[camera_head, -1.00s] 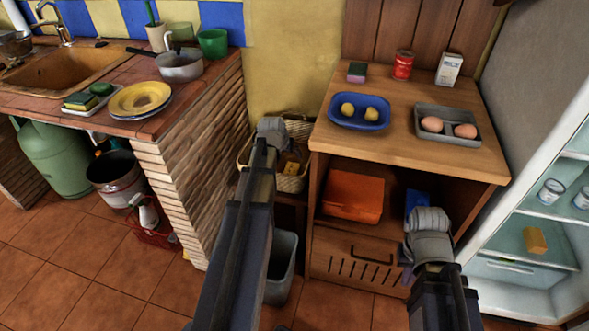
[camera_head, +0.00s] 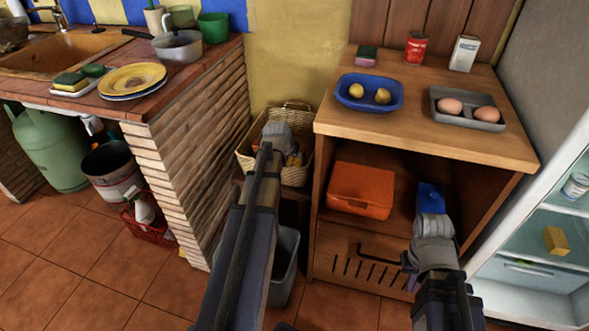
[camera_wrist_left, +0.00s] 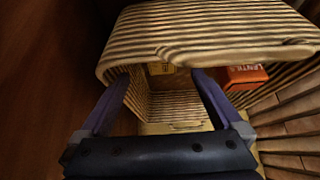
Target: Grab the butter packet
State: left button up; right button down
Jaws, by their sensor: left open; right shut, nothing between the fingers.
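A small yellow block (camera_head: 556,240), which may be the butter packet, lies on a shelf of the open white fridge at the far right. My left gripper (camera_head: 277,133) is over the wicker basket (camera_head: 297,112), far from that block. The left wrist view shows its two fingers (camera_wrist_left: 160,82) apart with the striped basket (camera_wrist_left: 210,35) close ahead. A yellow item (camera_wrist_left: 161,68) and an orange-red lettered packet (camera_wrist_left: 243,77) show there; I cannot tell what they are. My right gripper (camera_head: 432,235) is in front of the wooden cabinet, shut and empty.
The wooden cabinet (camera_head: 420,125) carries a blue dish (camera_head: 369,103) and an egg tray (camera_head: 488,122). An orange box (camera_head: 361,190) and a blue item (camera_head: 430,197) are on its shelf. A brick counter (camera_head: 195,140) stands left; a grey bin (camera_head: 285,265) is below the basket.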

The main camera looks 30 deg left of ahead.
aim_at(294, 163)
pick_arm(q)
jog(key=shift+b+x, duration=3.25)
jog(key=shift+x, duration=0.7)
jog(key=shift+a+r, duration=0.15)
jog(key=shift+c, duration=0.2)
grip_shut()
jog(key=shift+r, duration=0.1)
notch_tip(294, 163, up, 10)
jog(key=p, duration=1)
